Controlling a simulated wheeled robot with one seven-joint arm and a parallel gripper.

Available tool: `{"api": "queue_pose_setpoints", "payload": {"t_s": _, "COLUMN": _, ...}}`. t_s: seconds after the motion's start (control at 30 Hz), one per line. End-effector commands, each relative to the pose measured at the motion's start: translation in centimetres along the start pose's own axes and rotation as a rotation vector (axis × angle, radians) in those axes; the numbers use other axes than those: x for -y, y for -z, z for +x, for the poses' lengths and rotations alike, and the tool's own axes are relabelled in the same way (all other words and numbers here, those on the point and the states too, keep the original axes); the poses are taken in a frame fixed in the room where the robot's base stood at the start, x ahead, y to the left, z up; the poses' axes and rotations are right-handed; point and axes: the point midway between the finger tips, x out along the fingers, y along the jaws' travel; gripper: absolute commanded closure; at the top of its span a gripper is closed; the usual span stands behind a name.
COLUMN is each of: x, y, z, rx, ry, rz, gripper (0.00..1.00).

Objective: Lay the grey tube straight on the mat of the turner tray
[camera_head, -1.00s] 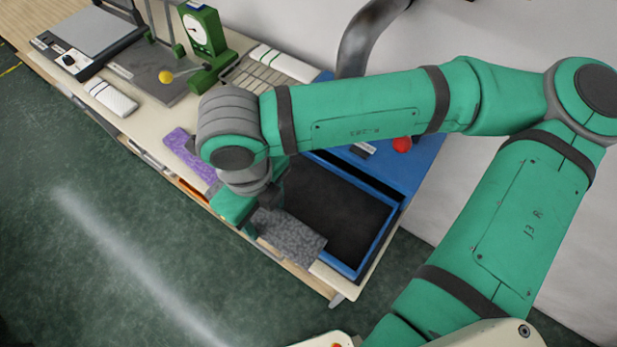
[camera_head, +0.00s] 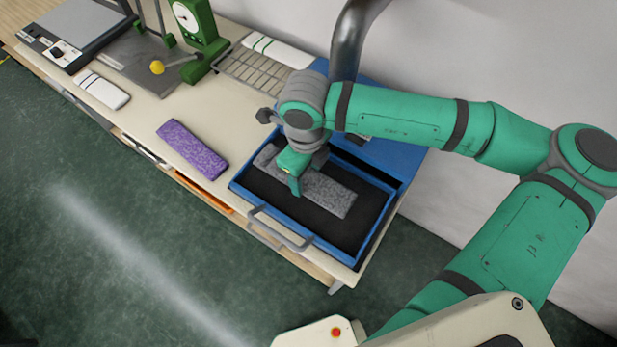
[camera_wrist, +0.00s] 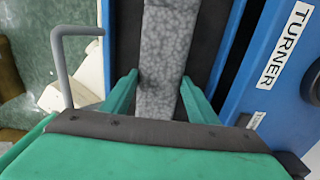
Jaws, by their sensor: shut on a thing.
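The grey tube (camera_head: 327,193) is a flat, mottled grey strip over the black mat (camera_head: 312,220) of the blue turner tray (camera_head: 375,240). It runs roughly along the tray's long side. My gripper (camera_head: 294,184) is shut on the tube near its middle, with a finger at each long edge. In the wrist view the tube (camera_wrist: 165,55) passes between my two fingers (camera_wrist: 158,95), with dark mat on both sides. Whether the tube touches the mat or hangs slightly above it, I cannot tell. My gripper hides part of the tube.
A purple tube (camera_head: 192,150) lies on the table left of the tray. A white tube with dark stripes (camera_head: 103,90) and a green device with a dial (camera_head: 200,35) stand farther left. The tray's grey handle (camera_head: 280,230) sticks out at the front. A TURNER label (camera_wrist: 284,46) marks the blue housing.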

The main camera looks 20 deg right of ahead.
Motion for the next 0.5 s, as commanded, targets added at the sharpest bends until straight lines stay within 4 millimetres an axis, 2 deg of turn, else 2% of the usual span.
{"api": "queue_pose_setpoints", "payload": {"t_s": 0.13, "x": 0.8, "y": 0.1, "z": 1.0, "rx": 0.0, "ry": 0.0, "rz": 0.002, "gripper": 0.67}}
{"api": "queue_pose_setpoints", "payload": {"t_s": 0.33, "x": 0.7, "y": 0.1, "z": 3.7, "rx": 0.0, "ry": -0.002, "rz": 0.0, "gripper": 0.67}}
{"api": "queue_pose_setpoints", "payload": {"t_s": 0.5, "x": 0.8, "y": 0.1, "z": 4.0, "rx": 0.001, "ry": 0.001, "rz": 0.0, "gripper": 0.67}}
